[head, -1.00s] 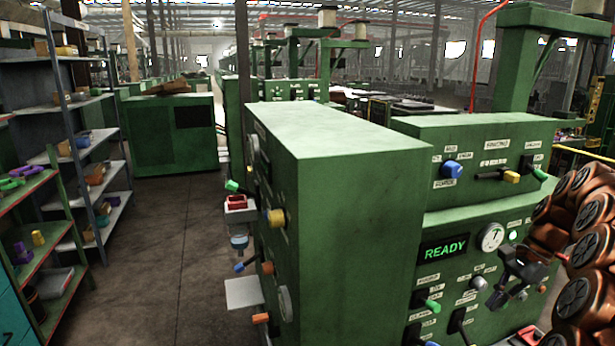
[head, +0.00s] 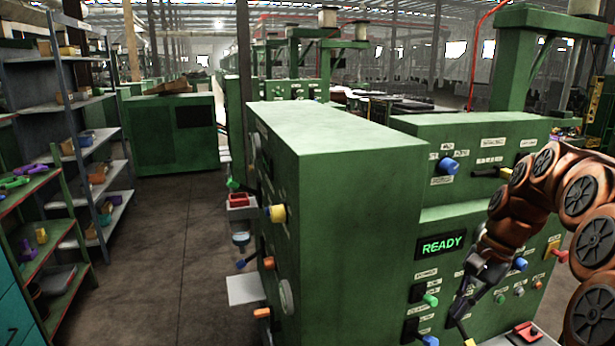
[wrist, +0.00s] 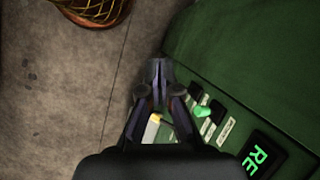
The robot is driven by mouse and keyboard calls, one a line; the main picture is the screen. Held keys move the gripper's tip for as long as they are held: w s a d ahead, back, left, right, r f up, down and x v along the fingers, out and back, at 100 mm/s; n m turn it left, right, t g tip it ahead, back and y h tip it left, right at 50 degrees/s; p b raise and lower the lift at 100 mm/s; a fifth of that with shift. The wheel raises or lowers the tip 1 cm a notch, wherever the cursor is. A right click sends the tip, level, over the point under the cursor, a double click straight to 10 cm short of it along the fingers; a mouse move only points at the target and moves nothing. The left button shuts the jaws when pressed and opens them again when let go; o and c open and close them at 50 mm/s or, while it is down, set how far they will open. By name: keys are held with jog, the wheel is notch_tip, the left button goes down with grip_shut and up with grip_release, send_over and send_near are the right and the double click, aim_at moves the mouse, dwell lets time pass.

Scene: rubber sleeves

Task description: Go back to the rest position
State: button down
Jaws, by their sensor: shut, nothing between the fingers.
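My gripper (head: 460,308) is at the right in the head view, at the end of my copper-coloured arm. It hangs pointing down in front of the green machine's control panel, below and right of the lit READY display (head: 441,246). In the wrist view, my gripper's fingers (wrist: 158,72) meet at their tips with nothing between them. Behind them lie the dark floor and the green machine (wrist: 245,60), with a green-tipped lever (wrist: 203,111) just right of the fingers. I cannot tell how far the fingertips are from the panel.
Shelves (head: 85,110) with small coloured parts stand at the left. The aisle floor (head: 165,250) is clear. A small light ledge (head: 245,290) juts from the machine's left side. A red-topped box (head: 525,332) is below my arm. A woven basket-like thing (wrist: 95,10) shows in the wrist view.

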jog(key=s+a+n+h, duration=0.1)
jog(key=s+a+n, duration=0.2)
jog(key=s+a, duration=0.4)
jog(key=s+a+f+n+h, duration=0.1)
jog(key=s+f+n, duration=0.1)
jog(key=s, duration=0.5)
jog(key=s+a+f+n+h, duration=0.1)
jog(key=s+a+f+n, duration=0.1)
jog(key=s, duration=0.5)
jog(key=s+a+f+n+h, duration=0.1)
jog(key=s+f+n, duration=0.1)
jog(key=s, duration=0.5)
jog(key=shift+s+a+f+n, duration=0.2)
jog(key=shift+s+a+n, duration=0.15)
jog(key=shift+n, duration=0.05)
